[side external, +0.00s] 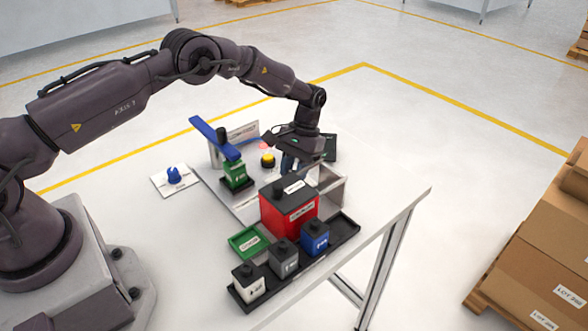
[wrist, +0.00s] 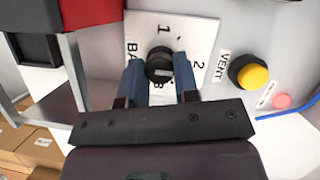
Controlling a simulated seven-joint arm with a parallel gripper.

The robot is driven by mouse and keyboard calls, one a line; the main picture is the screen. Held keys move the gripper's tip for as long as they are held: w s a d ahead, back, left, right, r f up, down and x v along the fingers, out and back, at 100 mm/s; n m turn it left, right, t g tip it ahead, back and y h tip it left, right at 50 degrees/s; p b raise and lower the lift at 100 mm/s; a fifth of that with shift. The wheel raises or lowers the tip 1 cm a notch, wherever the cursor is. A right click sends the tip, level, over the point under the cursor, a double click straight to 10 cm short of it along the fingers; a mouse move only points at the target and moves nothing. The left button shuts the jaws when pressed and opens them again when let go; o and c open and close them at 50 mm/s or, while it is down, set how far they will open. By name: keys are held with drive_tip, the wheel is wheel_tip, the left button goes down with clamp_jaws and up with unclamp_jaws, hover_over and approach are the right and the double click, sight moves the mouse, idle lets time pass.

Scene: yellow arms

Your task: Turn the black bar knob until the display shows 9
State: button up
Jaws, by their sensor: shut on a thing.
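In the wrist view the black knob (wrist: 158,54) sits on a white plate (wrist: 200,32) marked 1 and 2, with other lettering partly covered. My gripper (wrist: 159,72) has one blue finger on each side of the knob and is shut on it. In the side view my gripper (side external: 290,163) reaches down at the back right of the table, and the knob is hidden behind it. A number display showing a value cannot be made out in either view.
A yellow button (wrist: 252,76) labelled VENT and a pink light (wrist: 282,101) are right of the knob. A red box (side external: 288,211) stands close in front of my gripper. A blue lever (side external: 214,138), a blue knob (side external: 174,175) and a black tray (side external: 345,226) with small boxes are nearby.

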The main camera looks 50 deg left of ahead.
drive_tip(key=shift+w+a, duration=0.1)
drive_tip(key=o, duration=0.9)
drive_tip(key=v, duration=1.3)
